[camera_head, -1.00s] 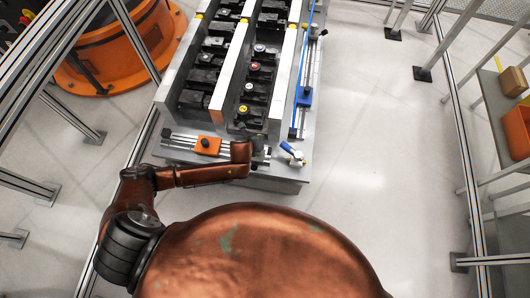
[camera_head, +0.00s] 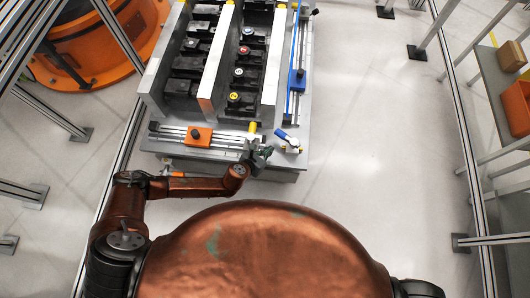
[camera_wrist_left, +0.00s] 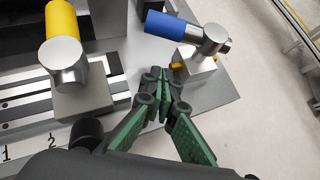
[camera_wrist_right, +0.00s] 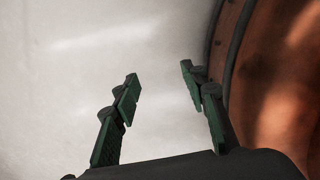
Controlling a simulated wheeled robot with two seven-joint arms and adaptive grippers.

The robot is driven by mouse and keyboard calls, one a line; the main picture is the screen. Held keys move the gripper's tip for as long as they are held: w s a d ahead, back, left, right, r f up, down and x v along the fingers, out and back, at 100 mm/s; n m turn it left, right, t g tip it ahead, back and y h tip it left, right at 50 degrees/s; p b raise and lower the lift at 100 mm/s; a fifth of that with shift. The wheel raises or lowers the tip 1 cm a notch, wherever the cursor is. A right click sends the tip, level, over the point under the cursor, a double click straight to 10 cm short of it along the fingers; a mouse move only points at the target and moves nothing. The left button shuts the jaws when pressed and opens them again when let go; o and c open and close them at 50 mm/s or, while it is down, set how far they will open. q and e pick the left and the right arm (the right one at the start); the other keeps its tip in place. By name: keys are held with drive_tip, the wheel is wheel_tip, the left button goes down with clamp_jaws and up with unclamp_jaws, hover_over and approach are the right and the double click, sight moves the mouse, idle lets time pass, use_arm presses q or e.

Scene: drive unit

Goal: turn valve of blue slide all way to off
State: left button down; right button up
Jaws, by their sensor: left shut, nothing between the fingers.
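The blue slide (camera_head: 297,80) sits on its rail along the right side of the drive unit. Its valve has a blue handle (camera_head: 281,134) on a metal body at the front right corner. In the left wrist view the blue handle (camera_wrist_left: 166,25) points to the left, and its body (camera_wrist_left: 212,40) is at the right. My left gripper (camera_head: 263,153) is shut and empty, just left of and in front of this valve. In the left wrist view its fingertips (camera_wrist_left: 165,80) are below the blue handle, apparently apart from it. My right gripper (camera_wrist_right: 160,73) is open and empty over pale floor.
A yellow-handled valve (camera_wrist_left: 62,20) stands left of the gripper; it also shows in the head view (camera_head: 252,128). An orange slide (camera_head: 199,136) is on the front rail. Floor right of the unit is clear. A shelf (camera_head: 480,85) stands farther right.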

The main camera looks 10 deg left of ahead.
sight(287, 139)
use_arm(q)
drive_tip(key=shift+b+x, duration=0.3)
drive_tip(key=shift+x, duration=0.8)
drive_tip(key=shift+w+d+r, duration=0.2)
drive_tip(key=shift+w+d, duration=0.1)
drive_tip(key=shift+w, duration=0.2)
drive_tip(key=shift+w+d+r, duration=0.25)
drive_tip(key=shift+w, duration=0.25)
drive_tip(key=shift+w+d+r+b, duration=0.25)
drive_tip(key=shift+w+d+b, duration=0.05)
drive_tip(key=shift+w, duration=0.25)
use_arm(e)
drive_tip(key=shift+w+a+f, duration=0.1)
drive_tip(key=shift+w+f, duration=0.1)
drive_tip(key=shift+w, duration=0.55)
drive_tip(key=shift+w+a+f, duration=0.1)
drive_tip(key=shift+w+f, duration=0.1)
drive_tip(key=shift+w, duration=0.55)
drive_tip(key=shift+s, duration=0.1)
